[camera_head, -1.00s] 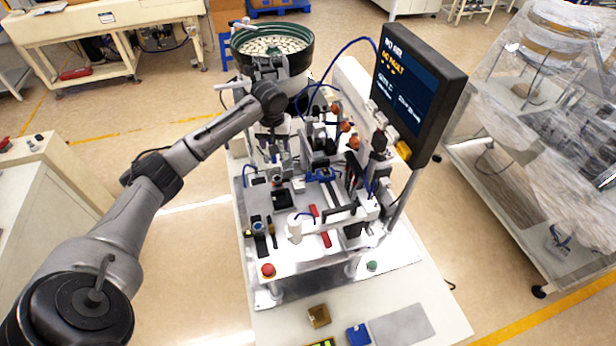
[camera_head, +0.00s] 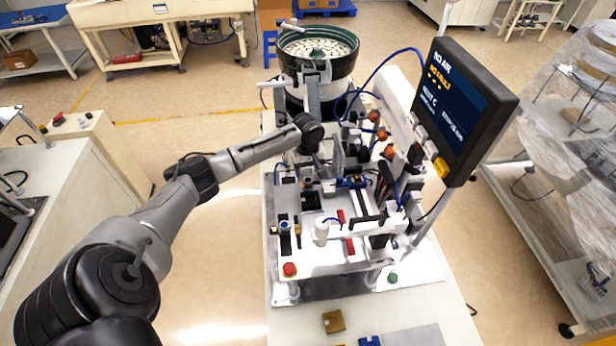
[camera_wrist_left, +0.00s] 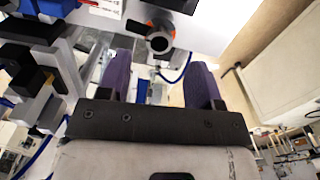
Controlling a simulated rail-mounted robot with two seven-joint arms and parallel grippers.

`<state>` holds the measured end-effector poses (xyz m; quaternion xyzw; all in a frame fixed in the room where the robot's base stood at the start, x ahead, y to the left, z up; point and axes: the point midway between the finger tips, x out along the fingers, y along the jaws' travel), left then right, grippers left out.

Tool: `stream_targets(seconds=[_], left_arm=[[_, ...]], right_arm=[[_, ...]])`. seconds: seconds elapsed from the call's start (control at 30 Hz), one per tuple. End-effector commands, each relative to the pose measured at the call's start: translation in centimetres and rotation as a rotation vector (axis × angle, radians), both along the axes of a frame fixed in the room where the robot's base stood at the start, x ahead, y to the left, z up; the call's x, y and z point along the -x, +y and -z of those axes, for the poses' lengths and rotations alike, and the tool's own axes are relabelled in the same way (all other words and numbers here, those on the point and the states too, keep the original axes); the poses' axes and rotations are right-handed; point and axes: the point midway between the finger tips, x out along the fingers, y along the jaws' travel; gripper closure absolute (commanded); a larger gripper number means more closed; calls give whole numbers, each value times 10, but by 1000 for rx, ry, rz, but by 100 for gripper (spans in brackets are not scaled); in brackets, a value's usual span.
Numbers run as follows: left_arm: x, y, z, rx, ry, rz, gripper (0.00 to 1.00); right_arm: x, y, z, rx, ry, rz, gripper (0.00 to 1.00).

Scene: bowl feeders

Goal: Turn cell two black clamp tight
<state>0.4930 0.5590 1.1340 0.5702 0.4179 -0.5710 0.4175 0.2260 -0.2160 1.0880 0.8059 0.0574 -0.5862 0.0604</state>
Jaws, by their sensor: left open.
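My left gripper (camera_head: 309,168) hangs over the left side of the machine's work plate (camera_head: 325,258), below the bowl feeder. Its fingertips are small and partly hidden among fixtures there. In the left wrist view its two purple fingers (camera_wrist_left: 160,78) stand apart, open, with nothing gripped. A round grey and black knob-like part (camera_wrist_left: 158,42) with an orange edge shows just beyond the gap between them. I cannot tell if this is the black clamp or if a finger touches it. My right gripper is not in view.
A green bowl feeder (camera_head: 318,46) full of pale parts stands behind. A black screen (camera_head: 458,105) on a post is at the right. A red button (camera_head: 289,269) and a green button (camera_head: 392,278) sit at the front. A brass-coloured block (camera_head: 334,321) lies on the table. Open floor lies left.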

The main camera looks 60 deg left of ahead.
Motion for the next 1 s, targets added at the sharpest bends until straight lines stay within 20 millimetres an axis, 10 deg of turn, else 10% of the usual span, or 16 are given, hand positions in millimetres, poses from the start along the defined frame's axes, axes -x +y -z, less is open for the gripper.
stream_targets(seconds=[0.77,1.0], left_arm=[[0,0,44,-1,-1,2,41],[0,0,44,-1,-1,2,62]], right_arm=[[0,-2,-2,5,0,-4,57],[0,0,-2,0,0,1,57]])
